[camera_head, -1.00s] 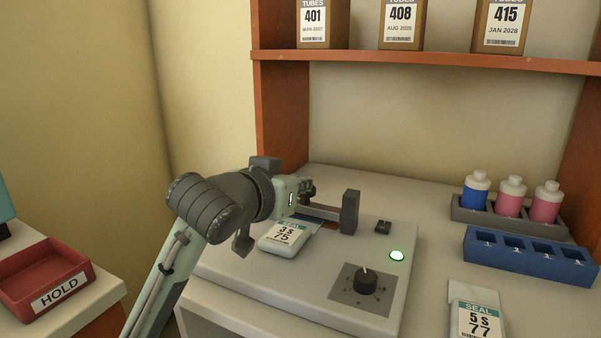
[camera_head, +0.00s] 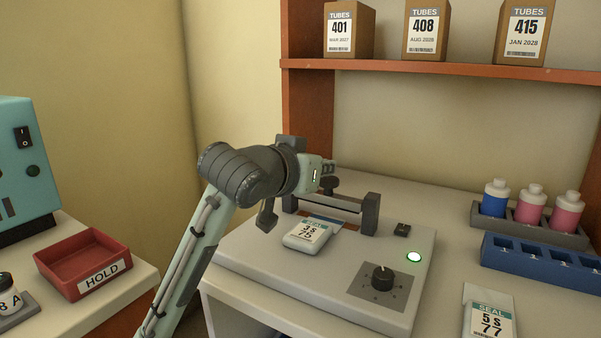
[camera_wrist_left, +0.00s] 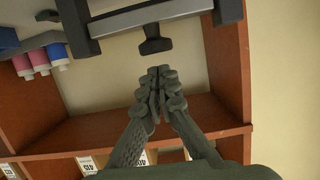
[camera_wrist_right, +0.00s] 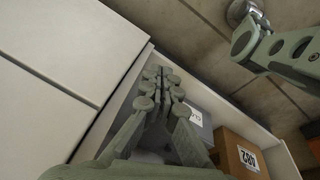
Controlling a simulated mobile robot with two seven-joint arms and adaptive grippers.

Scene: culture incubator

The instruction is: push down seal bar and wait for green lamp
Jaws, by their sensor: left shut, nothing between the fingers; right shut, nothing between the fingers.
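The sealer (camera_head: 258,250) stands on the bench with its seal bar (camera_head: 330,203) between two dark posts, its dark handle (camera_head: 330,184) on top. The bar is raised above the bed. My right gripper (camera_wrist_right: 165,78) is shut and empty, low by an open compartment.
A dial (camera_head: 382,277) sits on the sealer's front right. A packet labelled 5 S 77 (camera_head: 488,315) lies at right, before a blue rack (camera_head: 540,262) and a grey bottle holder (camera_head: 550,235). A red HOLD tray (camera_head: 75,262) stands left. A shelf (camera_head: 440,69) with boxes spans above.

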